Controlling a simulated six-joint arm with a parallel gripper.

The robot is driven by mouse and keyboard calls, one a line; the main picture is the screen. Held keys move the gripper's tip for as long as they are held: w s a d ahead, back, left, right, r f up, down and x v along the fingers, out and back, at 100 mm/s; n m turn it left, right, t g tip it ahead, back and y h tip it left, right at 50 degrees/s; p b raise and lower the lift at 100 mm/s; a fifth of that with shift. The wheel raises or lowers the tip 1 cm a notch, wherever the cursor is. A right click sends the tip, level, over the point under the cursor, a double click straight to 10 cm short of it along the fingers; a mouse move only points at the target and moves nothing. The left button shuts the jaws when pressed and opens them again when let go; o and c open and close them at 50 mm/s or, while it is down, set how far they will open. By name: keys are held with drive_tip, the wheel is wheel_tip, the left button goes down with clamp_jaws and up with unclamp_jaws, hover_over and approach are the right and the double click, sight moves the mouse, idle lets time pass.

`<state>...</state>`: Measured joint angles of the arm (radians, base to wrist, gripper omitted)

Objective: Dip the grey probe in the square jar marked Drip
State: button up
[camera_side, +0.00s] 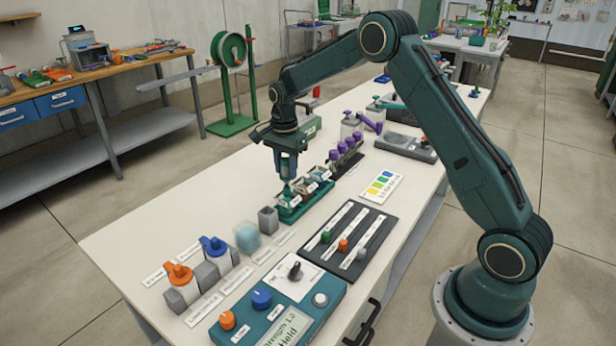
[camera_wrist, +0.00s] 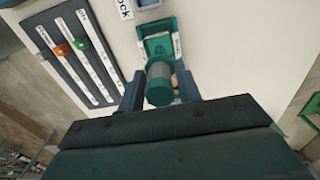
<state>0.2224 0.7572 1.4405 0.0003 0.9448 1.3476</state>
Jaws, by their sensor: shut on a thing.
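My gripper (camera_side: 287,172) points down over the near end of a green rack (camera_side: 290,214) of small labelled square jars (camera_side: 309,187). It is shut on the probe (camera_wrist: 160,82), which shows a teal round end and a grey band between the two fingers in the wrist view. In the side view only a little of the probe shows under the fingers. The near end of the rack (camera_wrist: 154,29) lies just beyond the probe in the wrist view. I cannot tell whether the probe tip is inside a jar. The jar labels are too small to read, so I cannot tell which is Drip.
A slider panel (camera_side: 345,238) lies to the right of the rack. An empty grey square holder (camera_side: 268,220) and a pale blue jar (camera_side: 247,237) stand nearer. Purple-capped vials (camera_side: 344,155) stand behind. The white bench (camera_side: 190,205) is clear to the left.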

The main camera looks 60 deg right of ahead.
sight(286, 160)
drive_tip(key=shift+r, duration=1.8)
